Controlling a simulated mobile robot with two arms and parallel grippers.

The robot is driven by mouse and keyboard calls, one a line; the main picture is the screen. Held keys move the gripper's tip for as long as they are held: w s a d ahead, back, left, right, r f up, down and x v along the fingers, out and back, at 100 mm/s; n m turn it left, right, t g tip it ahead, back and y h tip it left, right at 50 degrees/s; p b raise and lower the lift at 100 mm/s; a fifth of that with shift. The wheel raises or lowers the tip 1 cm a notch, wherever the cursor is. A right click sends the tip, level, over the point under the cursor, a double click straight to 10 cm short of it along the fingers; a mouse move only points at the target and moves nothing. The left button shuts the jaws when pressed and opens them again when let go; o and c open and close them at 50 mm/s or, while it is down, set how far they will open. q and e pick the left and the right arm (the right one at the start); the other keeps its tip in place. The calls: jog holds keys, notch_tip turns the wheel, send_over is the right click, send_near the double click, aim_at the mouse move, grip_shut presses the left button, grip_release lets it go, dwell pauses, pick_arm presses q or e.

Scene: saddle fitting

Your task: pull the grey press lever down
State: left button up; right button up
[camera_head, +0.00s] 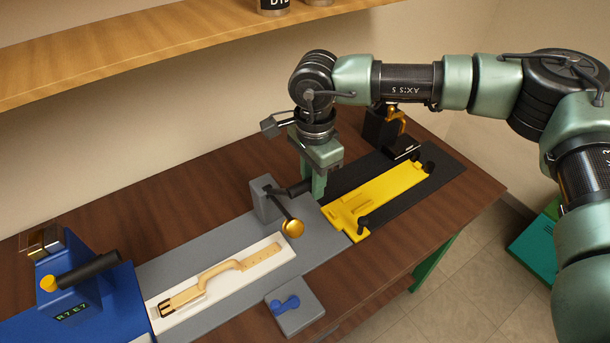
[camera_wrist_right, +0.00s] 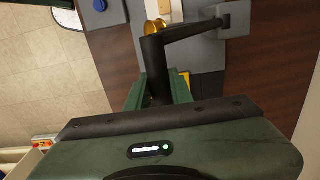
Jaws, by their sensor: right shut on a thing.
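The grey press (camera_head: 265,200) stands at the far edge of the grey base plate, with a dark lever arm and a gold round pad (camera_head: 292,228). Its black lever handle (camera_head: 299,187) sticks out to the right. My right gripper (camera_head: 319,188) comes down from above and is shut on this handle. In the right wrist view the black handle (camera_wrist_right: 156,70) lies between the green fingers (camera_wrist_right: 157,92), and the lever arm runs to the grey post (camera_wrist_right: 234,18). The handle's far end is hidden. My left gripper is not in view.
A tan strap (camera_head: 222,268) lies on a white bed in front of the press. A blue machine (camera_head: 75,295) stands at the left. A yellow plate (camera_head: 380,200) on a black base lies right. A small grey block (camera_head: 295,308) holds a blue part. A wooden shelf (camera_head: 130,45) hangs above.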

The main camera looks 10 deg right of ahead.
jog(key=s+d+f+b, duration=0.2)
jog(key=s+f+b, duration=0.2)
jog(key=f+b, duration=0.5)
jog(key=shift+s+f+b, duration=0.35)
jog(key=shift+b, duration=1.05)
dwell(1.0)
jog(key=shift+a+f, duration=0.1)
jog(key=o, duration=0.9)
jog(key=shift+w, duration=0.1)
